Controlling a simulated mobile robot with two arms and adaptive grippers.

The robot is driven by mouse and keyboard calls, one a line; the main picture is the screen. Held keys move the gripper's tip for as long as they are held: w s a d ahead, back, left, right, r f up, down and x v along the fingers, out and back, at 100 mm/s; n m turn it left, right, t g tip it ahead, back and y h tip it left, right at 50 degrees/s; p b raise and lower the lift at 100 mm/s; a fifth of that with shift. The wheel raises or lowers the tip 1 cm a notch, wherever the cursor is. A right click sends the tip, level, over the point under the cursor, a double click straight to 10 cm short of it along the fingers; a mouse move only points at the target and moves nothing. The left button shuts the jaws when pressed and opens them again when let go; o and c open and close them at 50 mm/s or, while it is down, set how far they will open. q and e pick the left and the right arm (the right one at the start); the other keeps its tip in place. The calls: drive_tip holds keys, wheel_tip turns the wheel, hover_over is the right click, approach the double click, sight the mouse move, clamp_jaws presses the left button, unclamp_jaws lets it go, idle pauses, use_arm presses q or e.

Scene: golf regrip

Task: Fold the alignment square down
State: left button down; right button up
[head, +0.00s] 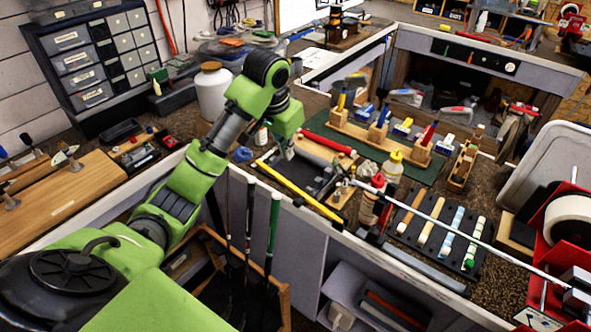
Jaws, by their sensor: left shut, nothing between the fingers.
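My left arm comes in from the left, and its gripper (284,149) is shut and empty above the back bench, just behind the yellow bar (298,189). A small wooden fixture with metal parts (341,194) stands to the right of the gripper, apart from it. A long pale shaft (450,227) runs from near this fixture towards the lower right. I cannot clearly make out the alignment square or whether it stands up; parts around the fixture are small and crowded. My right gripper is not in view.
A red-handled tool (325,143) lies close to the gripper. Clubs with a green grip (273,225) stand upright below the bench edge. A white jar (211,90) stands behind my arm.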

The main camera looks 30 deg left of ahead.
sight(292, 185)
use_arm(q)
drive_tip(key=p+x, duration=0.1)
drive_tip(key=x, duration=0.3)
drive_tip(key=p+x, duration=0.2)
drive_tip(key=x, duration=0.2)
drive_tip(key=s+p+x, duration=0.1)
drive_tip(key=x, duration=0.3)
drive_tip(key=shift+a+f, duration=0.1)
drive_tip(key=shift+f, duration=0.35)
drive_tip(key=shift+w+f, duration=0.1)
drive_tip(key=shift+f, duration=0.35)
drive_tip(key=shift+a, duration=0.1)
